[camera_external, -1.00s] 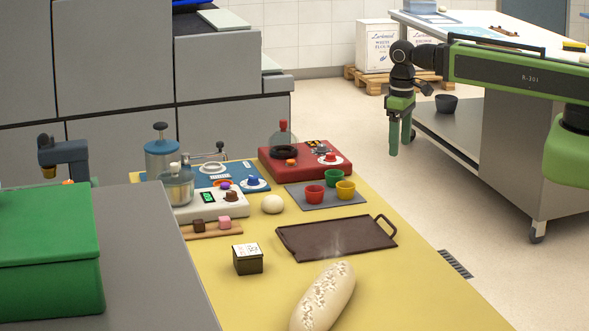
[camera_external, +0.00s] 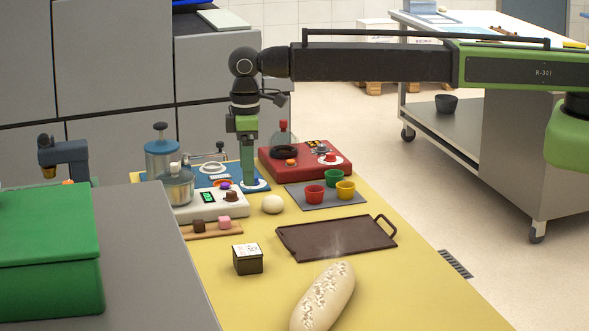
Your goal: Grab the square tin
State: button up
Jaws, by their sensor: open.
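The square tin (camera_external: 248,264) is a small dark box with a pale, printed top. It stands upright on the yellow table (camera_external: 420,290), in front of a small wooden board and left of a dark tray. My gripper (camera_external: 249,186) hangs pointing down, open and empty, above the far part of the table. It is apart from the tin, farther back in the picture. Its fingers overlap the blue board with the blue knob, and I cannot tell how high above it they are.
A dough ball (camera_external: 273,204), a white device (camera_external: 222,206), a red device (camera_external: 318,162) and colored cups (camera_external: 314,195) stand behind. Bare yellow surface surrounds the tin.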

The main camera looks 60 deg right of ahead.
jog(key=r+n, duration=0.1)
jog(key=n, duration=0.1)
send_over(247, 250)
jog(key=f+b, duration=1.2)
jog(key=shift+d+f, duration=0.15)
jog(key=shift+d, duration=0.2)
jog(key=f+b, duration=0.5)
jog(key=shift+a+f, duration=0.15)
jog(key=shift+a, duration=0.15)
jog(key=shift+r, duration=0.2)
jog(key=shift+c, duration=0.3)
jog(key=c, duration=1.6)
notch_tip(247, 250, up, 4)
jog(key=p, duration=0.4)
jog(key=shift+r+p, duration=0.25)
jog(key=shift+p, duration=0.1)
jog(key=shift+c, duration=0.2)
jog(key=w+d+r+p, duration=0.1)
jog(key=d+r+p, duration=0.5)
jog(key=d, duration=0.5)
jog(key=shift+d+r, duration=0.2)
jog(key=shift+d, duration=0.15)
